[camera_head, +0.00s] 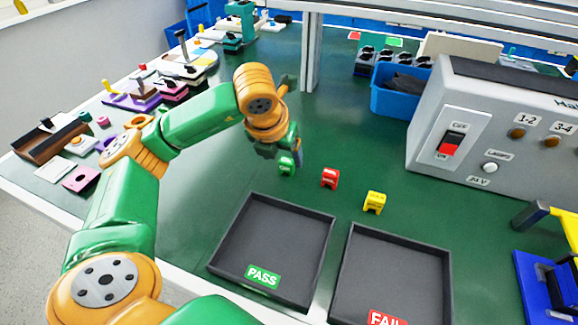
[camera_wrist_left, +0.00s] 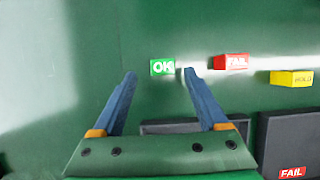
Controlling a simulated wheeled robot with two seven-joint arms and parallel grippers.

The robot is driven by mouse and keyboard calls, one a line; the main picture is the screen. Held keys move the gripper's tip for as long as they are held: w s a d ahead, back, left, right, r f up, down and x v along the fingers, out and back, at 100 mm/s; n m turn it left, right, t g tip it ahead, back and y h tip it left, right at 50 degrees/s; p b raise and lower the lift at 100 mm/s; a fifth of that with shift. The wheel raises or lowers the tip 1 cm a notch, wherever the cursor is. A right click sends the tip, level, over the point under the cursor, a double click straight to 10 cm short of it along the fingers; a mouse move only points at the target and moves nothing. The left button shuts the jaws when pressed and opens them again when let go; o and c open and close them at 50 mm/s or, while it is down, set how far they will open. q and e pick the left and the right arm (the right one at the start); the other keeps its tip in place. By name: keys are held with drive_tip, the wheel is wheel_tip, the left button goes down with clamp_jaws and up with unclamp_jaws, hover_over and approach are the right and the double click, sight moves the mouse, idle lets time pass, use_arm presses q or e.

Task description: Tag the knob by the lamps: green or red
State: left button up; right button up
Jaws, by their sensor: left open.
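My left gripper (camera_head: 284,153) is open and points down over the green OK tag (camera_head: 287,168). In the left wrist view the OK tag (camera_wrist_left: 162,67) shows between the open fingertips (camera_wrist_left: 158,74), not clamped. The red FAIL tag (camera_head: 330,178) and the yellow HOLD tag (camera_head: 375,202) stand to the right on the green table. On the grey tester, the 1-2 lamp (camera_head: 517,133) and the 3-4 lamp (camera_head: 551,141) look dull amber; I cannot tell whether they are lit. I cannot make out for sure which knob is meant. My right gripper is not in view.
A PASS tray (camera_head: 275,206) and a FAIL tray (camera_head: 405,241) lie empty at the front. A blue fixture (camera_head: 529,290) holding a dark part stands at lower right. A blue crate (camera_head: 389,103) and a rack of black parts (camera_head: 365,69) stand behind. Clutter lines the left edge.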

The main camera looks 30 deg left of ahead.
sight(287, 161)
use_arm(q)
drive_tip(key=x, duration=0.4)
drive_tip(key=shift+w+d, duration=0.1)
drive_tip(key=shift+w, duration=0.2)
clamp_jaws()
drive_tip(key=shift+d+r, duration=0.1)
